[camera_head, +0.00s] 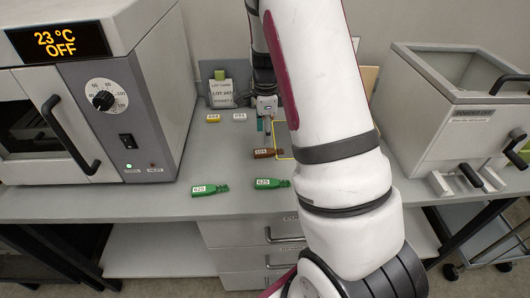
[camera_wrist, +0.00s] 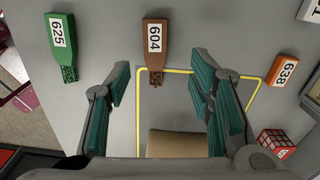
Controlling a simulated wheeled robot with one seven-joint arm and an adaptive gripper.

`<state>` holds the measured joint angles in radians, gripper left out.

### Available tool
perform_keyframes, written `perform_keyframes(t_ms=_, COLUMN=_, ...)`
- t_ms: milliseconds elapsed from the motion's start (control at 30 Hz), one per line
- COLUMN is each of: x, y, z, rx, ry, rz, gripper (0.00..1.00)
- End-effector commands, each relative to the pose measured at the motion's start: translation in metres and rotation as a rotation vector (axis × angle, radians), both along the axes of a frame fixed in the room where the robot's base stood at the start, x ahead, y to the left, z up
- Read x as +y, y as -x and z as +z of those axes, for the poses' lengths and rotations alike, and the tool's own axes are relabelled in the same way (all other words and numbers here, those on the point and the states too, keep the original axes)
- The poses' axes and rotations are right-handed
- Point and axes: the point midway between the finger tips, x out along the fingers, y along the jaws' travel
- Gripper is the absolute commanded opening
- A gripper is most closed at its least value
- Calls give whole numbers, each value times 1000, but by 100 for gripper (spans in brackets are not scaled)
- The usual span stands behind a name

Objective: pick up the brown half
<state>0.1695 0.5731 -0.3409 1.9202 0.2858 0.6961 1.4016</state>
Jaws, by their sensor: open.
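The brown half (camera_head: 266,153), labelled 604, lies flat on the grey bench by the corner of a yellow outline. In the wrist view the brown half (camera_wrist: 155,34) is at the upper middle, its rough broken end pointing towards my gripper. My gripper (camera_wrist: 158,74) is open and empty, its teal fingers spread to either side of that broken end. In the head view my gripper (camera_head: 264,126) hangs over the bench just behind the brown half, partly hidden by my arm. The exact height gap cannot be told.
Green pieces labelled 625 (camera_head: 210,190) lie at the bench's front. An oven (camera_head: 105,100) stands left and a lidded grey tank (camera_head: 455,120) right.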

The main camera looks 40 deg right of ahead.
Motion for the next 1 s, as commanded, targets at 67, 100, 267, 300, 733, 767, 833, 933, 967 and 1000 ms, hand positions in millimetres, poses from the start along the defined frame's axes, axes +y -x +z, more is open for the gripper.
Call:
perform_keyframes(t_ms=67, x=0, y=0, z=-8, rx=0, ry=0, rz=-1, gripper=48)
perform_keyframes(t_ms=100, x=0, y=0, z=-10, rx=1, ry=0, rz=-1, gripper=48)
perform_keyframes(t_ms=267, x=-1, y=3, z=-20, rx=1, ry=-2, rz=-2, gripper=48)
perform_keyframes(t_ms=300, x=-2, y=6, z=-25, rx=3, ry=-1, rz=-3, gripper=48)
perform_keyframes(t_ms=733, x=-4, y=9, z=-65, rx=-2, ry=1, rz=0, gripper=48)
perform_keyframes(t_ms=767, x=-4, y=9, z=-64, rx=-2, ry=1, rz=0, gripper=48)
perform_keyframes(t_ms=833, x=-4, y=9, z=-64, rx=-2, ry=0, rz=1, gripper=48)
perform_keyframes(t_ms=933, x=-4, y=9, z=-64, rx=-1, ry=0, rz=1, gripper=37)
perform_keyframes(t_ms=967, x=-4, y=9, z=-64, rx=-1, ry=0, rz=1, gripper=30)
perform_keyframes(t_ms=1000, x=-4, y=9, z=-64, rx=-1, ry=0, rz=1, gripper=21)
